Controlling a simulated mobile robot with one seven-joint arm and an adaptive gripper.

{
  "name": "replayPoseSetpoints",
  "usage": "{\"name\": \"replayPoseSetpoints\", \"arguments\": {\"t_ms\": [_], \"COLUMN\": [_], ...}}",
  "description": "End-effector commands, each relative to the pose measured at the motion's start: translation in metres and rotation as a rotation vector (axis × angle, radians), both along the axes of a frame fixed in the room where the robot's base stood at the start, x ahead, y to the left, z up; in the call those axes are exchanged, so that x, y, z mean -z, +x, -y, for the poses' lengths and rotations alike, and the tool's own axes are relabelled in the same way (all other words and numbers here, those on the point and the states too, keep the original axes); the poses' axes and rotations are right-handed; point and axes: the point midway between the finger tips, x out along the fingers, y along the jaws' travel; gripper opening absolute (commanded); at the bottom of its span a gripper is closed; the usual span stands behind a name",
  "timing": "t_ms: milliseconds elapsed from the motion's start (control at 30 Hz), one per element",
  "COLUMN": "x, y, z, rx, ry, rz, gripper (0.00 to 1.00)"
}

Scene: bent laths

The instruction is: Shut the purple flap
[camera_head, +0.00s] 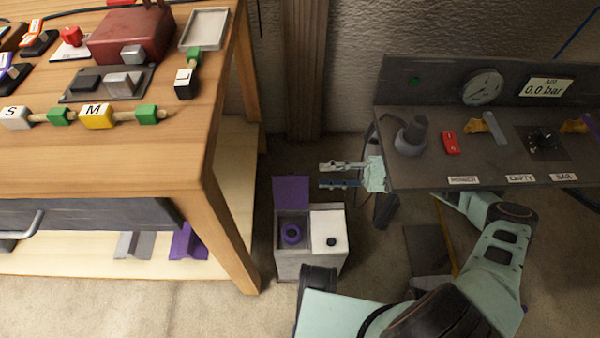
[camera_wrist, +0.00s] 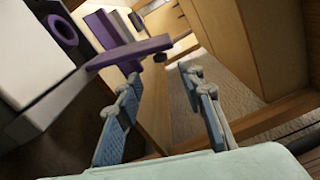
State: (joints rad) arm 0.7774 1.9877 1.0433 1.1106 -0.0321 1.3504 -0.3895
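The purple flap (camera_head: 292,190) stands raised, roughly upright, at the back of the left compartment of a small pale bin (camera_head: 300,266) on the floor. That compartment is open and a purple ring (camera_head: 291,234) shows inside. The right compartment is covered by a white lid (camera_head: 328,231) with a dark knob. My gripper (camera_head: 322,175) is just right of the flap, fingers spread and pointing left, with nothing between them. In the wrist view, the flap (camera_wrist: 130,52) is seen nearly edge-on beyond the open fingertips (camera_wrist: 158,80); I cannot tell whether they touch.
A wooden table (camera_head: 150,165) with toys and blocks stands to the left, its leg close to the bin. Its low shelf holds a grey block (camera_head: 132,245) and a purple block (camera_head: 187,241). A dark console (camera_head: 430,150) with a gauge is on the right. A wall closes the back.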

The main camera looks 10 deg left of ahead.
Motion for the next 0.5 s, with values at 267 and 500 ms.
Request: {"name": "replayPoseSetpoints", "arguments": {"t_ms": [267,500], "x": [0.0,0.0], "y": [-0.013,-0.021], "z": [-0.051,-0.084], "rx": [-0.002,0.0], "ry": [0.005,0.003], "rz": [0.0,0.001], "gripper": [0.36,0.36]}}
